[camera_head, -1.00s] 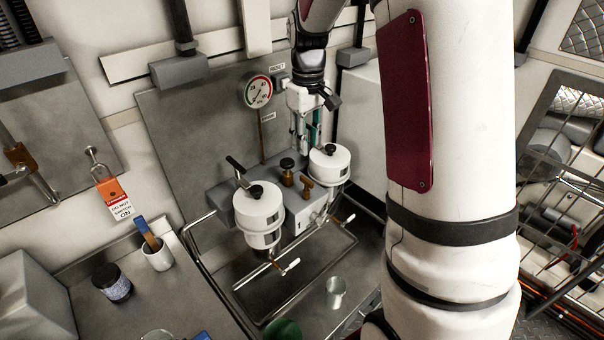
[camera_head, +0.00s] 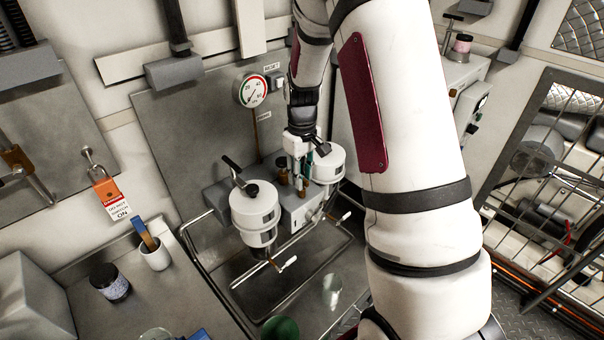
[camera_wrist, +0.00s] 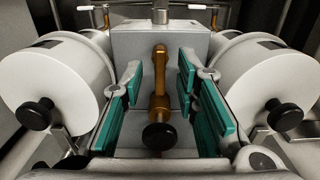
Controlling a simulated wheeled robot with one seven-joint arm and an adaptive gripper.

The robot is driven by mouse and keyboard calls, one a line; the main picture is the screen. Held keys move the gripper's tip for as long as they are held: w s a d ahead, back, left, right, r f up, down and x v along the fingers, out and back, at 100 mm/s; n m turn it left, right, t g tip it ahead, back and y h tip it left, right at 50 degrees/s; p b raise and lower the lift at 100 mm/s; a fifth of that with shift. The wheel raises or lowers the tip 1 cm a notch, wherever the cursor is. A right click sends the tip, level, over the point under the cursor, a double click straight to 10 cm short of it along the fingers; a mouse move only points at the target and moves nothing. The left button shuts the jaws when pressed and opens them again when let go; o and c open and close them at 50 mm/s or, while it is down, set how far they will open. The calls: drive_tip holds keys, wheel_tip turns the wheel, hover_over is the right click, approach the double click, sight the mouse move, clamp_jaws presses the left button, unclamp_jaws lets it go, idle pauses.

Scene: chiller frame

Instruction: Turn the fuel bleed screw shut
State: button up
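My gripper (camera_head: 299,172) points down over the grey block (camera_head: 296,208) between two white canisters. In the wrist view its teal finger pads (camera_wrist: 160,92) are apart, with a gap between them. In that gap a brass lever (camera_wrist: 159,68) and a black knob (camera_wrist: 158,136) on a brass stem show, with no clear contact. I cannot tell for sure which brass fitting is the fuel bleed screw. In the head view the fingers partly hide these fittings.
The left canister (camera_head: 254,208) and right canister (camera_head: 327,165) stand close on both sides, each with a black knob. A pressure gauge (camera_head: 251,91) is on the back panel.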

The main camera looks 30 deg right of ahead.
clamp_jaws()
drive_tip(key=shift+m, duration=0.3)
drive_tip(key=m, duration=0.6)
drive_tip(key=shift+w+b, duration=0.1)
drive_tip(key=shift+b, duration=0.2)
drive_tip(key=m, duration=0.5)
drive_tip(key=shift+r+m, duration=0.1)
drive_tip(key=shift+m, duration=0.3)
drive_tip(key=m, duration=0.5)
drive_tip(key=shift+m, duration=0.4)
unclamp_jaws()
